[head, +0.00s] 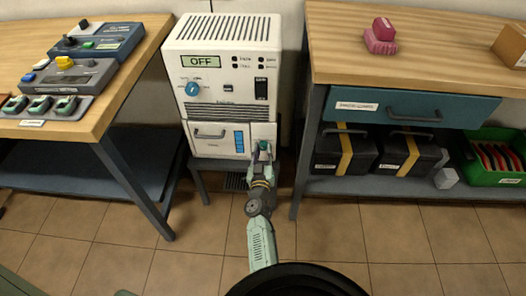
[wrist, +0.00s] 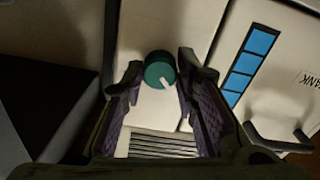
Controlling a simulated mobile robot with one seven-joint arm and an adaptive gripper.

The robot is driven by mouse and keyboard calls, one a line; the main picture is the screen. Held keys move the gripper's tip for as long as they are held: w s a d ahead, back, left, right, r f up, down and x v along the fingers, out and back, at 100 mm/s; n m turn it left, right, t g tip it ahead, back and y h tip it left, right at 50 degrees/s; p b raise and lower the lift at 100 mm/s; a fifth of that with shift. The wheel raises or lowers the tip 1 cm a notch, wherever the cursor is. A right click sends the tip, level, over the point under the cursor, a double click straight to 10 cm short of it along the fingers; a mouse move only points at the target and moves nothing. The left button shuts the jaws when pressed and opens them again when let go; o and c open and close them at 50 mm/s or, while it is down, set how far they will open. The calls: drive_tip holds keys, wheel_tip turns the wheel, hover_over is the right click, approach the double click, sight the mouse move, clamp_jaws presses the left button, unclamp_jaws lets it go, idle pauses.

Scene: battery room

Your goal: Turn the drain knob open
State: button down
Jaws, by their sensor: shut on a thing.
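The drain knob (wrist: 160,70) is a round teal knob with a white pointer mark, on the white panel at the lower right of the white machine (head: 222,105). In the wrist view the pointer slants down and to the right. My gripper (wrist: 159,80) has one finger on each side of the knob and is shut on it. In the head view my gripper (head: 263,150) reaches the machine's lower right panel and partly hides the knob. The machine's display (head: 201,62) reads OFF.
Left of the knob panel is a tank drawer (head: 215,138) with a handle and a blue level strip (head: 239,141). A bench with chargers (head: 65,75) stands left. The right bench (head: 420,65) has a blue drawer, its leg close to my arm. The front floor is open.

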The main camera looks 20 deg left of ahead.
drive_tip(key=shift+m, duration=0.4)
drive_tip(key=m, duration=0.3)
drive_tip(key=shift+r+m+p, duration=0.1)
drive_tip(key=shift+m+p, duration=0.2)
drive_tip(key=shift+m, duration=0.1)
drive_tip(key=m, duration=0.4)
drive_tip(key=shift+m, duration=0.3)
drive_tip(key=m, duration=0.4)
drive_tip(key=shift+m+b, duration=0.45)
drive_tip(key=shift+m, duration=1.95)
drive_tip(key=c, duration=1.2)
unclamp_jaws()
drive_tip(key=shift+c, duration=0.2)
